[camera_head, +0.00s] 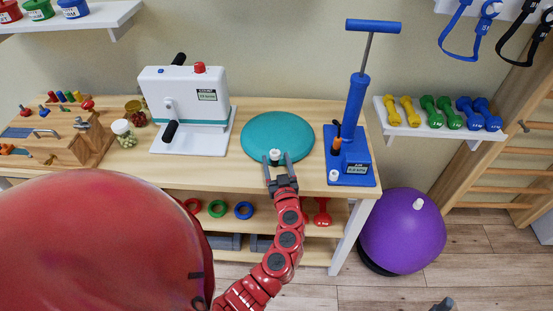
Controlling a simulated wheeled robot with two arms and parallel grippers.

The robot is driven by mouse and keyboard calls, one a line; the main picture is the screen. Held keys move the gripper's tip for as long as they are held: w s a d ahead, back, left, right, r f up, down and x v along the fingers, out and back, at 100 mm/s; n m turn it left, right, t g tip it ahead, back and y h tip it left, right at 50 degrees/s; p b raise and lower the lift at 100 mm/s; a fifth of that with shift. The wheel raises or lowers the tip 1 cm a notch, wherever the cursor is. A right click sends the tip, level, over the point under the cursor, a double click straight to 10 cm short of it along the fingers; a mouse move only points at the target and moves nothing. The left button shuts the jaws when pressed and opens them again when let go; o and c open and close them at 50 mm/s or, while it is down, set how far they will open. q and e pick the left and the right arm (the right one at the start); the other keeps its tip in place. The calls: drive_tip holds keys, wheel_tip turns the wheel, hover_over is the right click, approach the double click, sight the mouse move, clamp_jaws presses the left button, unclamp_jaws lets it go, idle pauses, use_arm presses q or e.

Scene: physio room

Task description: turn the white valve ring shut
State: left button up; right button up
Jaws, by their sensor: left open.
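A small white valve ring (275,154) sits at the front edge of the round teal cushion (278,134), which lies on the wooden table. My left gripper (277,163) is open at the cushion's front edge. Its two grey fingers stand on either side of the valve ring, one left and one right. I cannot tell whether they touch it. The lower part of the ring is partly hidden by the gripper. Only a small dark grey tip, perhaps of my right gripper (445,304), shows at the bottom edge.
A white crank machine (188,105) stands left of the cushion. A blue hand pump (352,150) stands to its right, with a small white cap (334,175) at its base. A purple ball (403,235) is on the floor. Coloured rings (218,208) lie on the lower shelf.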

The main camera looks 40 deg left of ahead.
use_arm(q)
drive_tip(key=shift+c, duration=0.3)
clamp_jaws()
